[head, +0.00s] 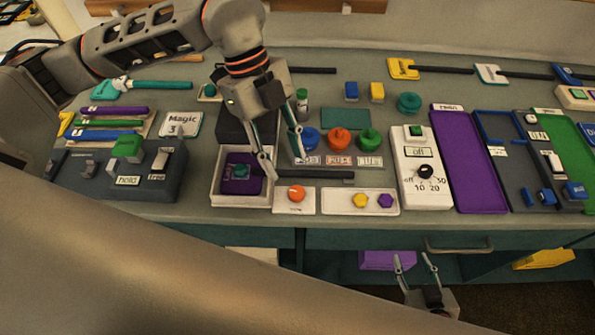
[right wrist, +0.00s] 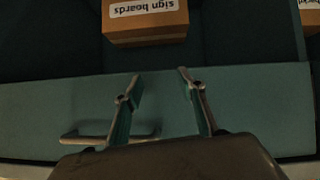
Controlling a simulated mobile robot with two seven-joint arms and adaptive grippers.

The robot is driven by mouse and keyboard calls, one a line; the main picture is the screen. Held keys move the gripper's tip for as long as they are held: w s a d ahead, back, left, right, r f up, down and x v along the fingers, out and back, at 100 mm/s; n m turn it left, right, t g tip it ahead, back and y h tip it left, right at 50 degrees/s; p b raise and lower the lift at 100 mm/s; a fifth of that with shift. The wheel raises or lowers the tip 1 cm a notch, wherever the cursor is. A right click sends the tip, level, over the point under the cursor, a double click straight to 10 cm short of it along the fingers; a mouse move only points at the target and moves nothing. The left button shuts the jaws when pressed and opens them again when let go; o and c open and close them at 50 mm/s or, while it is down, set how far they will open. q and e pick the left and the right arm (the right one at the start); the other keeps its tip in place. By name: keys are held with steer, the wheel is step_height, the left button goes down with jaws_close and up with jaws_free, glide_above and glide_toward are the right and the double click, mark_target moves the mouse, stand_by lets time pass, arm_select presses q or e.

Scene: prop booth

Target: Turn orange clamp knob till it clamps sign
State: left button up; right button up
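An orange round knob (head: 296,193) sits on a small white plate near the bench's front edge. Another orange knob (head: 339,138) stands further back between a blue and a green one; I cannot tell from the picture which one works a clamp. My left gripper (head: 283,167) is open and empty, pointing down just behind the front orange knob, with one finger beside the white open box (head: 216,186). It is apart from that knob. No sign held in a clamp can be made out. My right gripper (head: 413,257) is open and empty, low in front of the bench; it also shows in the right wrist view (right wrist: 158,76).
A dark bar (head: 315,174) lies right of my left gripper. A white plate with yellow and purple knobs (head: 345,204) and a dial box (head: 408,162) stand to the right. Below are a drawer handle (head: 460,246) and a sign boards box (right wrist: 146,28).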

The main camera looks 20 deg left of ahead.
mark_target(295, 190)
arm_select(q)
steer(key=p+x, duration=0.1)
steer(key=x, duration=0.6)
steer(key=shift+s+d+f, duration=0.1)
steer(key=shift+s+f, duration=0.1)
steer(key=shift+f, duration=0.05)
steer(key=c, duration=1.1)
